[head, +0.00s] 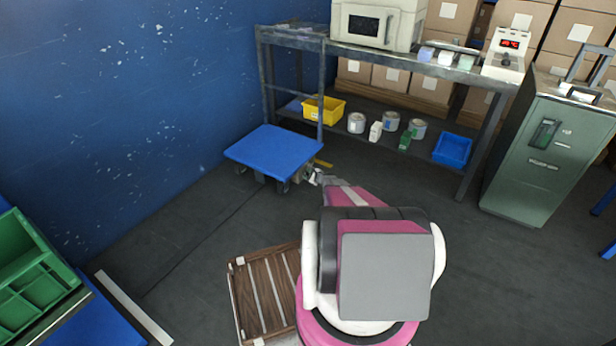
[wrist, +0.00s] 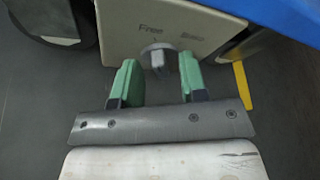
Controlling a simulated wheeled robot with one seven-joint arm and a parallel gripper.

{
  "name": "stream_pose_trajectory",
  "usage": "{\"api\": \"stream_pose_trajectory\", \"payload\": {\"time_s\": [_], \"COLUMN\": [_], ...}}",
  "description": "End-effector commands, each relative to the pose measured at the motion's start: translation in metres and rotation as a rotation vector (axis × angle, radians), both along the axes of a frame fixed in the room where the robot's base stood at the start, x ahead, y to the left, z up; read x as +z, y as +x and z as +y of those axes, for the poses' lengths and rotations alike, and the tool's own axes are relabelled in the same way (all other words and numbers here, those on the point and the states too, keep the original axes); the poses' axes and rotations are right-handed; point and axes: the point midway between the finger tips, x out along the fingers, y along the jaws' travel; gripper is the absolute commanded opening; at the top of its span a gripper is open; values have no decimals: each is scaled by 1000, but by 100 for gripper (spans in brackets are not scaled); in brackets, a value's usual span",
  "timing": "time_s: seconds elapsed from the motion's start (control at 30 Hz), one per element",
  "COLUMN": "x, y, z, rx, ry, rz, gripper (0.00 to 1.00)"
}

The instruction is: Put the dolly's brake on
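The dolly (head: 273,152) has a flat blue top on wheels and stands on the floor near the blue wall. In the wrist view a beige plate (wrist: 118,32) on its side carries the words "Free" and, less clearly, "Brake". A grey knob (wrist: 158,56) with a raised grip sits below these words. Its exact setting is hard to tell. My gripper (wrist: 157,82) is open, with one green finger on each side of the knob and a gap on both sides. In the head view my gripper (head: 314,178) is at the dolly's right corner, small and partly hidden.
A metal shelf (head: 400,60) stands behind the dolly, with a yellow bin (head: 323,110) and several cans on its lower level. A wooden slatted crate (head: 262,290) lies near my base. A green cabinet (head: 545,150) is at right. The floor between is clear.

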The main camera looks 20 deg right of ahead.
Motion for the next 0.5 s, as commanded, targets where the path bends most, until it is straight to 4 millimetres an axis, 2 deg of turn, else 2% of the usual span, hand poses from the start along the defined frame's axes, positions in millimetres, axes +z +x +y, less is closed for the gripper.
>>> {"api": "stream_pose_trajectory", "payload": {"time_s": [0.13, 0.17, 0.2, 0.27, 0.5], "x": [0, 0, 0, 0, 0], "y": [0, 0, 0, 0, 0], "z": [0, 0, 0, 0, 0], "rx": [0, 0, 0, 0, 1], "ry": [0, 0, 0, 0, 3], "rz": [0, 0, 0, 0, 2], "gripper": [39, 33, 20, 0, 0]}}
